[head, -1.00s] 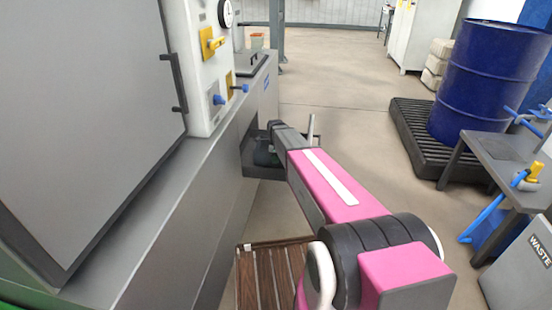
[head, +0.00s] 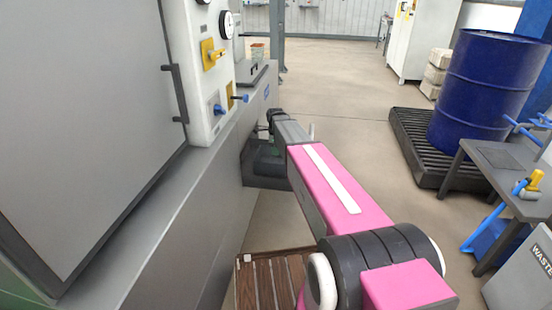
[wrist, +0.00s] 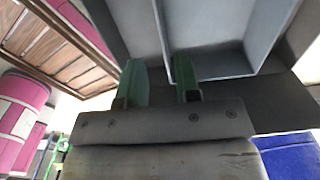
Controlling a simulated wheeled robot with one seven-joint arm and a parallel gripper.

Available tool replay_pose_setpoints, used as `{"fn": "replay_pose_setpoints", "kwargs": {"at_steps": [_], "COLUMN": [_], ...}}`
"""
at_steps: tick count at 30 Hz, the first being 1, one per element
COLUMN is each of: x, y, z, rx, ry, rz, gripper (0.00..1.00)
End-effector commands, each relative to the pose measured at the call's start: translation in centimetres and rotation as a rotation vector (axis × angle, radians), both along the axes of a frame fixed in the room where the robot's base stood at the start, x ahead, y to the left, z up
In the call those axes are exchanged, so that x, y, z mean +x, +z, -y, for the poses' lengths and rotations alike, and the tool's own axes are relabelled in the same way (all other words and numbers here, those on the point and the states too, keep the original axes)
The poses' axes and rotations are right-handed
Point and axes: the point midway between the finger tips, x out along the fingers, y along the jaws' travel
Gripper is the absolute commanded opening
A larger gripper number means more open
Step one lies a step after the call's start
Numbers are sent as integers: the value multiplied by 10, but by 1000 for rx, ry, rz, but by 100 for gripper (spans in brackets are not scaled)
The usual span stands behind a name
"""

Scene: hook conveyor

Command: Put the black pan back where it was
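The dark pan (head: 266,178), a low box-like tray, is at the foot of the grey machine in the head view. In the wrist view a grey walled tray (wrist: 217,30), which looks like the same pan, fills the upper middle. My gripper (wrist: 162,68) has two green fingers standing apart with a clear gap. A thin tray wall shows between them, but I cannot tell whether either finger touches it. In the head view my gripper points down at the pan, and its fingers are mostly hidden.
The grey machine (head: 190,220) with its control panel (head: 208,75) stands close on the left. A wooden slatted platform (head: 268,278) lies in front. A blue drum (head: 485,85) on a black pallet (head: 418,145) and a workbench (head: 500,175) are right. The middle floor is clear.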

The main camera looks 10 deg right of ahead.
Motion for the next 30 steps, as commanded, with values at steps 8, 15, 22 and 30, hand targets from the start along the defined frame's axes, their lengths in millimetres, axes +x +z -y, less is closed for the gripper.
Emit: {"fn": "replay_pose_setpoints", "kwargs": {"at_steps": [8,15,22,30], "x": [-7,-65,-144,-238], "y": [14,-2,-20,-35], "z": [1,7,14,22], "rx": [0,2,5,5], "ry": [31,352,839,1439], "rz": [-1,-4,-5,-5], "gripper": [31,31,31,31]}}
